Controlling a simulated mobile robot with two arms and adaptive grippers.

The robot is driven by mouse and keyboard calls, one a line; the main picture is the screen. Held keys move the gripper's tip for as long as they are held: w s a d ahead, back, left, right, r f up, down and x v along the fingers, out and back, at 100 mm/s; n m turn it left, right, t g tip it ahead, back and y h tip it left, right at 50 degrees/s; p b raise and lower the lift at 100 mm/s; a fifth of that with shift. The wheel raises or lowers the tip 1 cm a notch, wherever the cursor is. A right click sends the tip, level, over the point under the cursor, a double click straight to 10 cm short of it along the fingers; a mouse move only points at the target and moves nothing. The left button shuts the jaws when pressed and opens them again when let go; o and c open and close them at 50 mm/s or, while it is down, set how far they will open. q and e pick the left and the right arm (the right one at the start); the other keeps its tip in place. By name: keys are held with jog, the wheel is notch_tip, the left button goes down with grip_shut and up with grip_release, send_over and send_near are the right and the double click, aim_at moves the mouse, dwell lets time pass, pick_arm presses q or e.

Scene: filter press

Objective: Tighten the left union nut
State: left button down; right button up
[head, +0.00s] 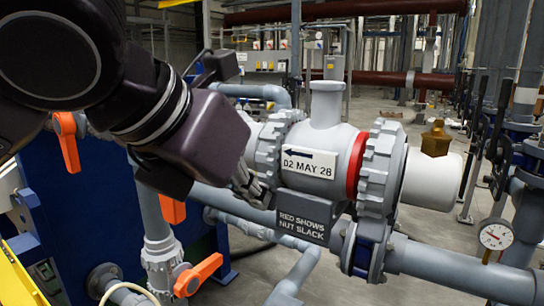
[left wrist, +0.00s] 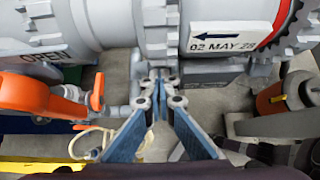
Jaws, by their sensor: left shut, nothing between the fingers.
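The left union nut (head: 268,148) is a grey toothed ring on the left end of the grey fitting body (head: 325,140). No red band shows beside it. In the left wrist view the nut (left wrist: 156,35) is straight ahead of the fingers. My left gripper (head: 250,190) is shut and empty, its tips at the nut's lower front edge; I cannot tell whether they touch it. Its fingers also show in the left wrist view (left wrist: 162,78). The right union nut (head: 380,165) has a red band (head: 355,165) beside it. My right gripper is not in view.
A sign (head: 302,227) below the body reads "RED SHOWS NUT SLACK". Orange valve handles (head: 198,275) stand at the lower left, with a blue panel (head: 85,215) behind. A lower grey pipe (head: 460,270) and a gauge (head: 496,235) are at right.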

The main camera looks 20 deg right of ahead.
pick_arm(q)
jog(key=shift+s+f, duration=0.1)
jog(key=shift+f, duration=0.45)
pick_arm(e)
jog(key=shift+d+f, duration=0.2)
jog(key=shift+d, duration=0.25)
pick_arm(q)
jog(key=s+a+r+p, duration=0.2)
jog(key=a+r, duration=0.1)
jog(key=r, duration=0.4)
jog(key=shift+s+p, duration=0.2)
jog(key=shift+p, duration=0.15)
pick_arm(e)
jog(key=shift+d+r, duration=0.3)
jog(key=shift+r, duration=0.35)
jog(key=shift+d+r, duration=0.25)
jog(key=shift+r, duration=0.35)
pick_arm(q)
jog(key=shift+a+r, duration=0.15)
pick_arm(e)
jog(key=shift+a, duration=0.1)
